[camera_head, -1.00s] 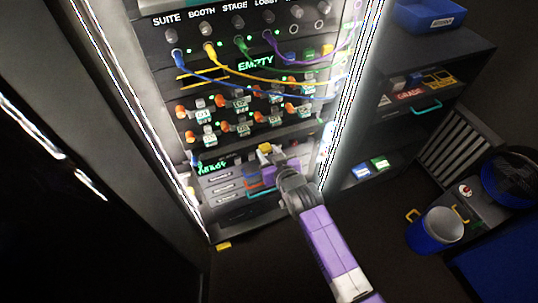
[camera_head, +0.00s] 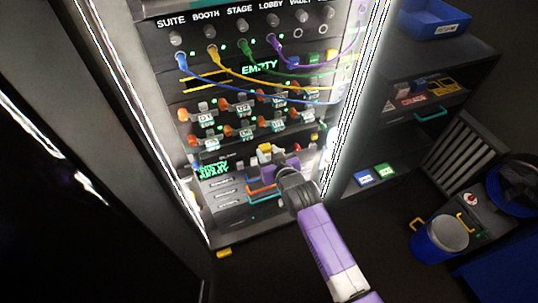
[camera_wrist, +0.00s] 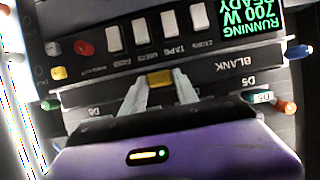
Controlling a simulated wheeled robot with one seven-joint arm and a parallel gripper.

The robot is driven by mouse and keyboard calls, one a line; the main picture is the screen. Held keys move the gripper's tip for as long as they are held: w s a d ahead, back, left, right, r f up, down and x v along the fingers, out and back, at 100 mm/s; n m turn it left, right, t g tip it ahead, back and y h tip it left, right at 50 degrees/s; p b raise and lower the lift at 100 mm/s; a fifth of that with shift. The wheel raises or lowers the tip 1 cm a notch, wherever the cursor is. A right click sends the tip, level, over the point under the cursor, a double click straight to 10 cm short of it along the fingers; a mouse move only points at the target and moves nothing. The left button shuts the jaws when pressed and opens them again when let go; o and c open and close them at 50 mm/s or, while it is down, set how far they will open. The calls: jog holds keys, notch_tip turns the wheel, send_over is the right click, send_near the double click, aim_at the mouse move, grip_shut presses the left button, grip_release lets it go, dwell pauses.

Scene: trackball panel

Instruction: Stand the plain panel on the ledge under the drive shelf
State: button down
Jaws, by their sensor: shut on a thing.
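The plain panel (camera_wrist: 212,76) is a dark strip lettered BLANK, with a small yellow grip at its middle. My gripper (camera_wrist: 160,80) is shut on that yellow grip, seen in the wrist view; in the head view my gripper (camera_head: 268,153) is at the lower rack front. The panel lies across the rack, between the drive shelf (camera_head: 262,131) and the switch panel below. The wrist view is upside down, so drive labels D5 and D6 show beneath the panel. I cannot tell whether its lower edge touches the ledge, which is hidden.
Drives with orange and grey knobs (camera_head: 241,107) stick out just above. A switch panel (camera_wrist: 145,32) with white rockers and a green display (camera_head: 213,170) is close below. Patch cables (camera_head: 250,83) hang higher up. Bright rack posts stand either side; a side shelf (camera_head: 455,45) stands right.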

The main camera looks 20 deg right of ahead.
aim_at(266, 147)
jog(key=shift+w+b, duration=0.9)
jog(key=shift+w, duration=0.65)
jog(key=c, duration=0.9)
grip_release()
jog(key=shift+o, duration=0.2)
jog(key=shift+f, duration=0.1)
jog(key=shift+s, duration=0.15)
jog(key=v, duration=0.7)
jog(key=shift+s+r, duration=0.25)
jog(key=shift+r, duration=0.05)
